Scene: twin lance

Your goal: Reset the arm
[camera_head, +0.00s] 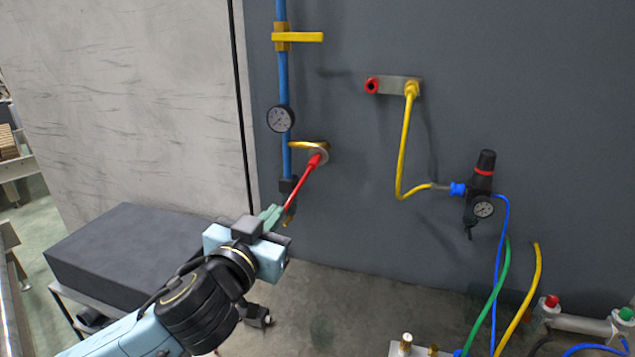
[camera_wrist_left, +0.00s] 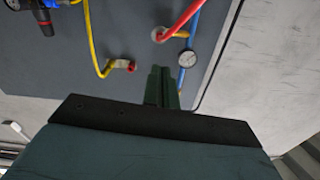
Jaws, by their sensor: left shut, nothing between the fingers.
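My left gripper (camera_head: 276,214) is in front of the grey panel (camera_head: 400,220), its green fingers shut and empty. A red lance-like rod (camera_head: 302,182) slants from a round fitting (camera_head: 322,152) on the panel down toward the fingertips in the head view. Its lower end appears close to them there; I cannot tell whether they touch. In the left wrist view the closed fingers (camera_wrist_left: 162,86) point at the panel. The red rod (camera_wrist_left: 183,18) shows beyond them, apart in the picture, and runs off the top edge. My right gripper is not in view.
A blue pipe (camera_head: 283,75) with a gauge (camera_head: 280,118) and yellow valve handle (camera_head: 305,37) runs down the panel. A yellow hose (camera_head: 403,150) and a regulator (camera_head: 481,185) are to the right. A dark block (camera_head: 130,255) stands at left.

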